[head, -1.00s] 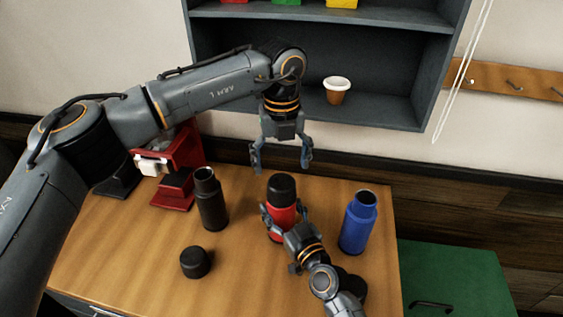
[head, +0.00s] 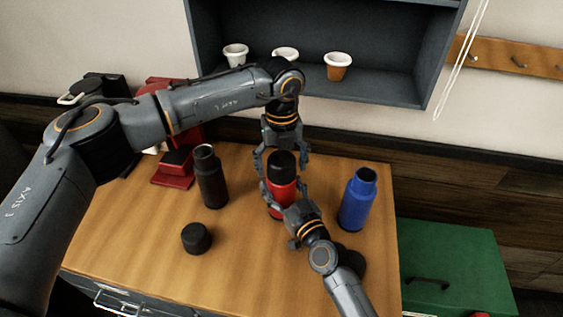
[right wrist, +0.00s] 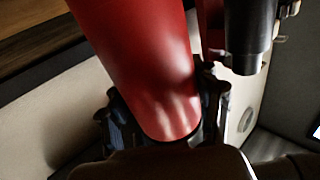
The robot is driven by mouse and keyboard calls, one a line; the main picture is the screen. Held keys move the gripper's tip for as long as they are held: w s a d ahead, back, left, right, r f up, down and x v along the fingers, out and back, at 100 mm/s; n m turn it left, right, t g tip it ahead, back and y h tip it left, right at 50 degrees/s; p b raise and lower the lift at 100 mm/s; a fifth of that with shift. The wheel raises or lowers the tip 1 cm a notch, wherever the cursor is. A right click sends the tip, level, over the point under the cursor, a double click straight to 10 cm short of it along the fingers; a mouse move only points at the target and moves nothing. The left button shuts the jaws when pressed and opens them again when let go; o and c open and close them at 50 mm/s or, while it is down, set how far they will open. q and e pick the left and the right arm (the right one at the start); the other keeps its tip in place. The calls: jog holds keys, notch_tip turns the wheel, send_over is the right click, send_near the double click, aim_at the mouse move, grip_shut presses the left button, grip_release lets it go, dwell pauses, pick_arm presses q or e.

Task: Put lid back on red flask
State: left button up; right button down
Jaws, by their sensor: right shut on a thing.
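The red flask (head: 281,200) stands upright on the table with a black lid (head: 281,165) on its top. Whether the lid is fully seated I cannot tell. My right gripper (head: 280,210) is shut on the flask's body from the front; the right wrist view shows the red body (right wrist: 145,65) between its fingers. My left gripper (head: 281,166) points down over the flask from above. Its fingers are open, one on each side of the black lid, with small gaps showing.
A black open flask (head: 211,178) stands left and a blue open flask (head: 357,200) right. One black lid (head: 196,238) lies front left, another (head: 350,262) behind my right arm. A red brewer (head: 172,165) stands back left. Cups (head: 338,66) sit on the shelf (head: 385,95) above.

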pick_arm(q)
jog(key=c, duration=0.7)
jog(key=o, duration=1)
jog(key=shift+r, duration=2.25)
jog(key=shift+o, duration=1.4)
jog(key=shift+r, duration=0.1)
notch_tip(320, 180, up, 12)
